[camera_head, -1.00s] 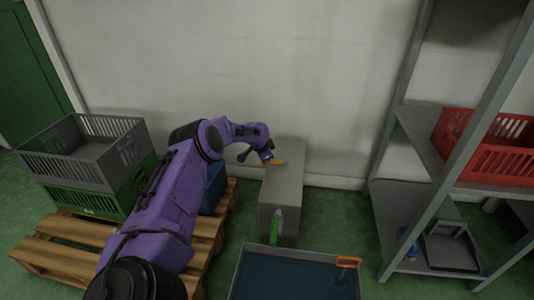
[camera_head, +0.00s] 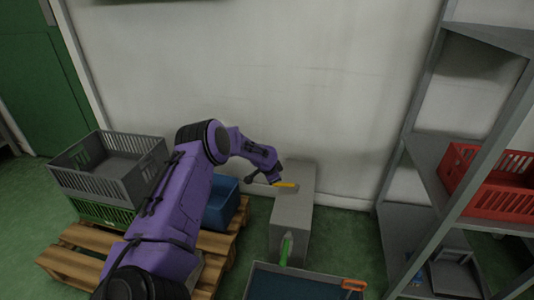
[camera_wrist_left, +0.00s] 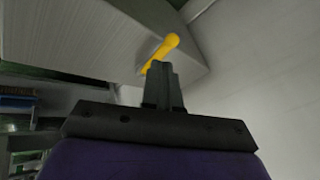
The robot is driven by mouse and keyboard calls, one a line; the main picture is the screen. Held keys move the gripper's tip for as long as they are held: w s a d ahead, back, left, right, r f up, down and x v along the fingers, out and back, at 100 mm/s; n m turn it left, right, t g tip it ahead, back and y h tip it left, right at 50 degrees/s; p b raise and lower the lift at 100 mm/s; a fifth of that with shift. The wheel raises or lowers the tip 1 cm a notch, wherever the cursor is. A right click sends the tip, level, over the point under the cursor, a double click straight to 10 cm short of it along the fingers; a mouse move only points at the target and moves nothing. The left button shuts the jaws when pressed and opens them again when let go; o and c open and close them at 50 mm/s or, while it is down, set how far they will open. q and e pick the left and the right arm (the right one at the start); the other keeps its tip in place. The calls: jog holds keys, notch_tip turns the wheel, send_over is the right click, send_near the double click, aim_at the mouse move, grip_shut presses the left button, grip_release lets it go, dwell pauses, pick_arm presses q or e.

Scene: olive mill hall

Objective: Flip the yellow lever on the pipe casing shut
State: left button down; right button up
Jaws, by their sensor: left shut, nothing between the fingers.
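The pipe casing (camera_head: 292,212) is a grey box against the white wall in the head view. The yellow lever (camera_head: 287,185) lies across its top near the wall end, pointing right. In the left wrist view the lever (camera_wrist_left: 163,50) sticks out from the casing (camera_wrist_left: 90,35), just beyond the fingertips. My left gripper (camera_head: 275,179) is at the lever's left end, its fingers (camera_wrist_left: 160,68) shut with nothing between them. The fingertips overlap the lever's lower end in the wrist view; I cannot tell whether they touch. My right gripper is out of view.
A green handle (camera_head: 286,248) stands at the casing's near end. A blue-bottomed tray (camera_head: 257,268) with an orange-handled thing (camera_head: 354,285) is in front. Crates (camera_head: 105,170) on a pallet (camera_head: 75,240) stand left. A shelf (camera_head: 425,165) with a red crate (camera_head: 495,180) is right.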

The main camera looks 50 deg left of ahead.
pick_arm(q)
jog(key=a+p+v, duration=0.1)
jog(key=p+v, duration=0.1)
jog(key=v, duration=0.4)
jog(key=shift+d+r, duration=0.2)
jog(key=shift+d, duration=0.1)
